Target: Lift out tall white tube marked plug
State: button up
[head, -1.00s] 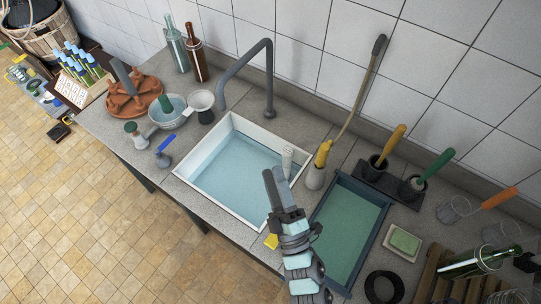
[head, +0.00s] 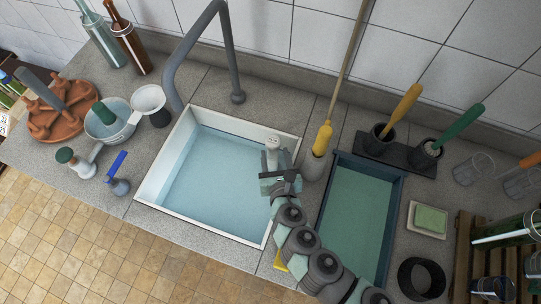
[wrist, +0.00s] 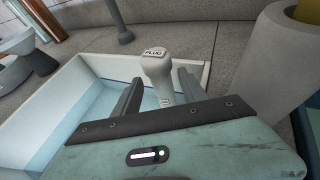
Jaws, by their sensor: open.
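The tall white tube (wrist: 156,72), marked PLUG on its top, stands upright in the sink (head: 146,190) near its far right corner. In the head view the tube (head: 272,146) shows just beyond my gripper (head: 278,174). In the wrist view my gripper (wrist: 156,95) is open, with one finger on each side of the tube. The tube stands between or just beyond the fingertips; I cannot tell whether they touch it. Its lower part is hidden behind my gripper.
A grey holder (head: 314,166) with a yellow-handled brush stands close to the right. A dark tray of green liquid (head: 398,200) lies right of the sink. The grey tap (head: 228,50) arches over the sink's back left. Water in the sink's left part is clear of objects.

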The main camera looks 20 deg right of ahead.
jog(key=shift+b+x, duration=0.45)
jog(key=shift+x, duration=3.4)
jog(key=shift+a, duration=0.1)
grip_shut()
